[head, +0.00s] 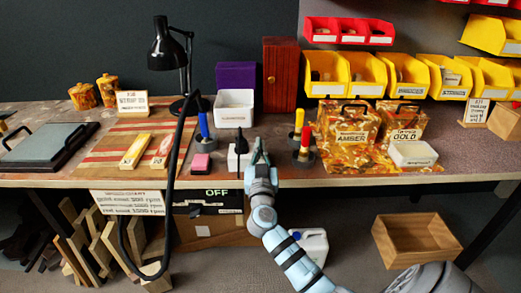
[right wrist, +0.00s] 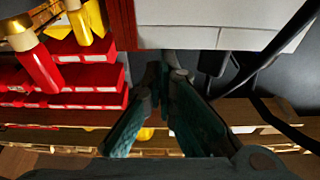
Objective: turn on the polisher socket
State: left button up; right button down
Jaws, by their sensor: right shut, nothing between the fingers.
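A small white block with a black upright part (head: 240,148) stands near the front edge of the bench; it may be the polisher socket, but I cannot tell for sure. Below it, a dark panel under the bench top shows the word OFF (head: 217,192). My right gripper (head: 261,148) is just right of the white block, pointing away over the bench. In the right wrist view its fingers (right wrist: 166,62) are together and empty, close to a large white surface (right wrist: 225,22). I cannot tell whether they touch it. My left gripper is not in view.
Red and yellow-handled tools (head: 305,145) stand close to the right of my gripper. A pink block (head: 201,163) and a blue-handled tool (head: 204,125) are to the left. A black cable (head: 172,150) hangs over the front edge. A white bin (head: 234,107) stands behind.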

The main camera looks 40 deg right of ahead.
jog(key=f+b, duration=0.1)
jog(key=b, duration=0.4)
jog(key=shift+s+f+t, duration=0.1)
jog(key=shift+f+t, duration=0.05)
jog(key=shift+t, duration=0.15)
jog(key=shift+a, duration=0.1)
jog(key=shift+r+p, duration=0.45)
jog(key=shift+r, duration=0.05)
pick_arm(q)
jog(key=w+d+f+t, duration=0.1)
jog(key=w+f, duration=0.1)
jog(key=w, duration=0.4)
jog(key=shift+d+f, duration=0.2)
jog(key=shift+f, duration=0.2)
pick_arm(e)
jog(key=r+v, duration=0.1)
jog(key=v, duration=0.8)
jog(key=shift+s+a, duration=0.3)
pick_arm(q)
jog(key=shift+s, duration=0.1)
pick_arm(e)
jog(key=shift+r, duration=0.1)
